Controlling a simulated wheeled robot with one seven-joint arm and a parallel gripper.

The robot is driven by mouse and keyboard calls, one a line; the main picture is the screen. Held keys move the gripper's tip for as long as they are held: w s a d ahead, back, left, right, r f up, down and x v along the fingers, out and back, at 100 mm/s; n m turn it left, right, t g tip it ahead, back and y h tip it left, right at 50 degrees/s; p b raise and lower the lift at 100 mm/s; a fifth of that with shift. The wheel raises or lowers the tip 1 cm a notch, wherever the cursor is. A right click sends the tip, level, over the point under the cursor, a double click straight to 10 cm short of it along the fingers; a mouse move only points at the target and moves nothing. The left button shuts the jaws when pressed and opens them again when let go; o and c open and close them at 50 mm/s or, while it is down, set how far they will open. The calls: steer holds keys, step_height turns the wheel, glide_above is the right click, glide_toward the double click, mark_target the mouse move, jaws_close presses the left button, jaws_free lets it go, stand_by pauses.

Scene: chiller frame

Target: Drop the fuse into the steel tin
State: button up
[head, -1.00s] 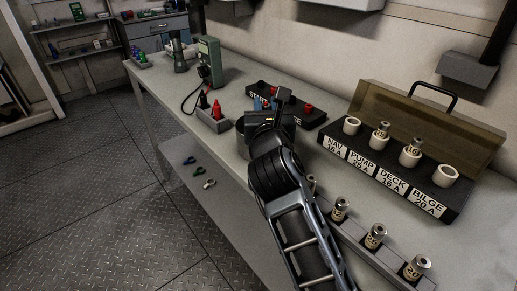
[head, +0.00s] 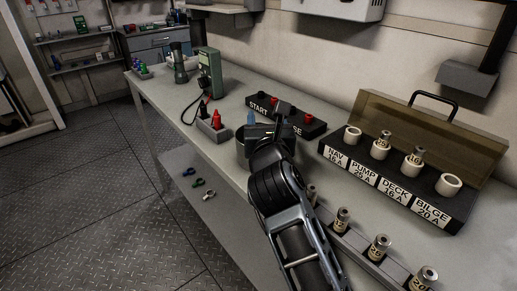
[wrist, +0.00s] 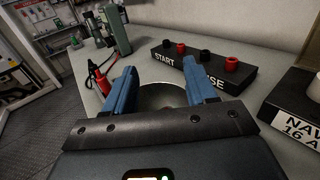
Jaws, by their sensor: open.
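The steel tin (head: 241,148) stands on the bench, partly hidden behind my gripper in the head view. In the wrist view the tin's round rim (wrist: 160,88) shows between and below my fingers. My gripper (wrist: 160,74) is open over the tin, its two blue fingers apart with nothing between the tips. A small reddish-brown spot (wrist: 168,107) shows low inside the tin, mostly cut off by my gripper body; I cannot tell if it is a fuse. Other fuses stand in the front rack, such as this one (head: 342,219), and in two sockets of the fuse box.
The fuse box (head: 395,185) with labelled sockets and an open lid stands right of my arm. The START panel (head: 290,117) lies just behind the tin. A small bin with red and black probes (head: 213,122) and a green meter (head: 208,70) stand to the left.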

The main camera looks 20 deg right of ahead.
steer(key=v, duration=0.7)
steer(key=shift+s, duration=0.4)
steer(key=shift+a, duration=0.1)
